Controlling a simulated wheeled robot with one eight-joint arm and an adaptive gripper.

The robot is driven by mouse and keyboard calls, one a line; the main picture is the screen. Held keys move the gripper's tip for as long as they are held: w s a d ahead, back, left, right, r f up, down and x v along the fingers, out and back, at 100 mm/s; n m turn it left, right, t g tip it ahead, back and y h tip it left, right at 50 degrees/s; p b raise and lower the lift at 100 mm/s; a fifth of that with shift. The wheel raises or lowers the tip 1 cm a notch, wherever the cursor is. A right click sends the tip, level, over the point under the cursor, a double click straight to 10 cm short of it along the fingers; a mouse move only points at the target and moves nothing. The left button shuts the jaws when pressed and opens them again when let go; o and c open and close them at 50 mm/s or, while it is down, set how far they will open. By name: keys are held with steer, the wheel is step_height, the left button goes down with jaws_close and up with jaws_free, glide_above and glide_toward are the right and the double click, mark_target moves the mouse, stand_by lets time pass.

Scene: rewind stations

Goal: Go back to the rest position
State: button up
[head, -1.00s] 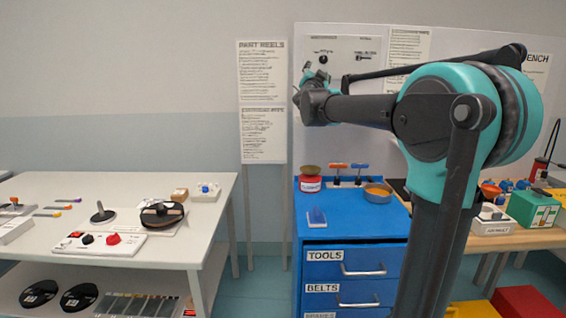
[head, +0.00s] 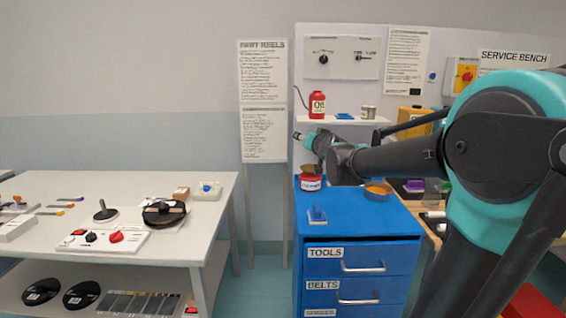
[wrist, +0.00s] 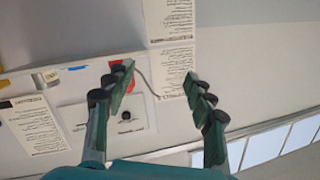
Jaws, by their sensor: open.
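My gripper (wrist: 160,88) is open and empty in the wrist view, its two fingers spread apart. Beyond the fingers are the wall, a control panel (wrist: 134,121) and printed sheets, and the picture is turned over. In the head view my arm reaches from the right toward the blue tool cabinet (head: 362,226). Its end hangs in front of the wall above the cabinet's left part. The fingers are hard to make out there.
A red cleaner tin (head: 311,182), an orange-filled bowl (head: 377,196) and a blue brush (head: 317,216) stand on the cabinet. A shelf above holds a red oil bottle (head: 317,105). A white table (head: 60,238) with a black reel (head: 163,213) stands left.

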steer(key=s+d+f+g, duration=0.1)
steer(key=s+f+g, duration=0.1)
steer(key=s+f, duration=0.2)
steer(key=s+d+f+n+g, duration=0.1)
steer(key=s+f, duration=0.4)
steer(key=f, duration=0.4)
steer(key=s+d+f+g, duration=0.1)
steer(key=s+f+g, duration=0.1)
steer(key=s+f, duration=0.3)
steer(key=shift+s+d+f+n+g, duration=0.15)
steer(key=shift+f+n+g, duration=0.2)
steer(key=shift+f, duration=0.45)
steer(key=s+d+f+g+h, duration=0.1)
steer(key=s+d+f+g, duration=0.2)
steer(key=s+f, duration=0.5)
steer(key=s+d+f+g+h, duration=0.2)
steer(key=s+f, duration=0.6)
steer(key=s, duration=0.5)
steer(key=shift+d+f+g, duration=0.25)
steer(key=shift+d+g, duration=0.3)
steer(key=shift+d, duration=0.6)
